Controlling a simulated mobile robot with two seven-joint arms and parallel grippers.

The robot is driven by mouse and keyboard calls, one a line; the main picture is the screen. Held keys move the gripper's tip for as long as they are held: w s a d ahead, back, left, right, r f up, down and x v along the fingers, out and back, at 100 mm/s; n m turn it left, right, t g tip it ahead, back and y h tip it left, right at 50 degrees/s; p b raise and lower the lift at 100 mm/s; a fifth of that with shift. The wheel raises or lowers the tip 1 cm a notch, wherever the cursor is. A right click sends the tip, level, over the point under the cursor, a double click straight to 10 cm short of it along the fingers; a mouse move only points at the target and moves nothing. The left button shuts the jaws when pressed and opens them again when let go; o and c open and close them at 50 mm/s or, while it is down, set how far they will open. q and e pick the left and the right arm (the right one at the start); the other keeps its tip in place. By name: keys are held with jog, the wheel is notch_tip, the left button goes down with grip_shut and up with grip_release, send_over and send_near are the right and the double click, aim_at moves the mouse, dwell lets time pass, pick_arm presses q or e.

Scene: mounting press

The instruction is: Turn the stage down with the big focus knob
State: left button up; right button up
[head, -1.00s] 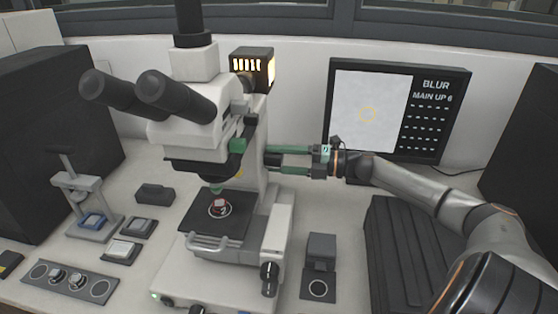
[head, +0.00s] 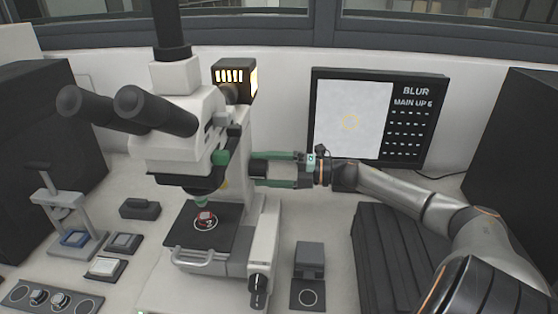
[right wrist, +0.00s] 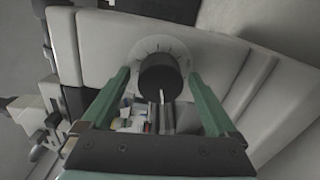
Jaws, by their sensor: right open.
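The white microscope (head: 180,130) stands at centre left of the head view. Its black stage (head: 185,228) carries a small red-topped sample (head: 206,217) beneath the objective. The big focus knob is a black cylinder (right wrist: 160,77) in front of a pale marked dial in the right wrist view. It also shows dark on the microscope's right side in the head view (head: 258,169). My right gripper (right wrist: 158,77) is open, its green fingers on either side of the knob, with visible gaps in the wrist view. My left gripper is out of view.
A monitor (head: 405,150) behind reads "BLUR" and "MAIN UP 6" beside a faint blurred ring.

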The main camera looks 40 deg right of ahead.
jog(key=p+v, duration=0.1)
jog(key=v, duration=1.1)
jog(key=shift+s+d, duration=0.1)
jog(key=shift+s, duration=0.05)
dwell(0.5)
